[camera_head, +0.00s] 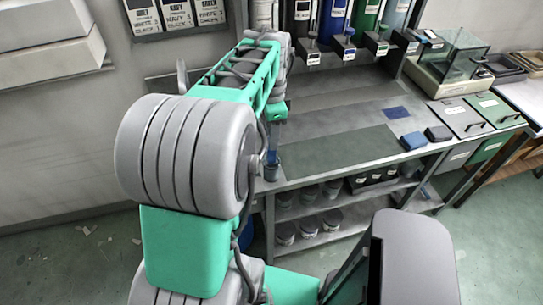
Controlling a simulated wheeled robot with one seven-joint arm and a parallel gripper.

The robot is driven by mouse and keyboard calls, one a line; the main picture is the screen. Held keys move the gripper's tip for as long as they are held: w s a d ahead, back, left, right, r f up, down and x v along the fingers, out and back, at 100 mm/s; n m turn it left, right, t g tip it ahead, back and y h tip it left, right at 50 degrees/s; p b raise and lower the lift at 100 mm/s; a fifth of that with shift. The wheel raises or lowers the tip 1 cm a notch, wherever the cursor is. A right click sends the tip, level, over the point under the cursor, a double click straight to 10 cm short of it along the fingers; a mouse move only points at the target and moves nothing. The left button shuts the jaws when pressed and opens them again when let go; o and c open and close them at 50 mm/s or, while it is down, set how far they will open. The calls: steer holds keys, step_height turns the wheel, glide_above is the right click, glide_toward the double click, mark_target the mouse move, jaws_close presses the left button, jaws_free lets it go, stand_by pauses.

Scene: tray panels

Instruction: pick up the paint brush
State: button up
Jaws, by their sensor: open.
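I cannot make out a paint brush in the head view. A small grey cup (271,173) with something blue at its top stands at the near left corner of the bench, right beside my arm. I cannot tell what the blue part is. My green and grey arm reaches up and away over the left side of the bench. My gripper's fingers do not show, and the arm hides the left part of the bench top.
The bench top (335,150) is mostly clear, with a blue patch (396,112) and dark blue blocks (413,140) at right. Coloured dispensers (333,20) line the back. Tins (285,233) stand on shelves below. A glass-sided case (455,60) and lidded bins (462,118) are at right.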

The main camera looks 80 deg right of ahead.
mark_target(272, 162)
steer(key=f+p, duration=0.2)
steer(key=f, duration=0.5)
steer(key=shift+d+f, duration=0.1)
steer(key=shift+d, duration=0.1)
jaws_close()
